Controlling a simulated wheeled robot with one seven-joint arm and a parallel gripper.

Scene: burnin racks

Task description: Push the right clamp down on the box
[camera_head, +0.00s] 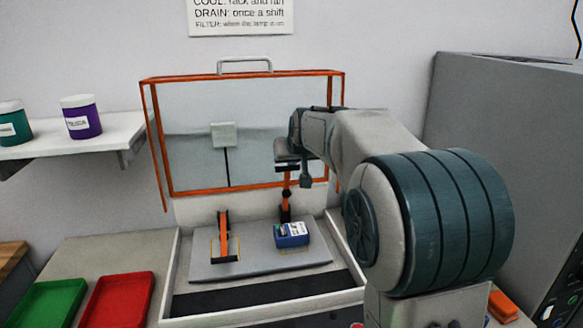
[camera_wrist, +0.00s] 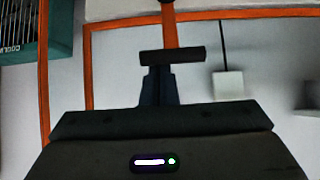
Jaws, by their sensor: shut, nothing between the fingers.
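The right clamp (camera_head: 286,186) has an orange arm that stands raised behind a small blue box (camera_head: 292,236) on a grey plate (camera_head: 215,270). A dark crossbar tops the raised arm. My gripper (camera_head: 305,181) is shut and empty, high over the plate near the raised clamp's top. In the wrist view, the closed fingers (camera_wrist: 158,82) sit by the clamp's dark crossbar (camera_wrist: 172,55); I cannot tell whether they touch. The left clamp (camera_head: 224,238) has its orange arm lowered toward the front of the plate.
A clear lid with an orange frame (camera_head: 240,72) stands open behind the plate. A pale tub rim (camera_head: 168,275) surrounds the plate. Green (camera_head: 50,305) and red (camera_head: 118,302) trays lie at left. A large grey cabinet (camera_head: 500,120) stands close to my arm at right.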

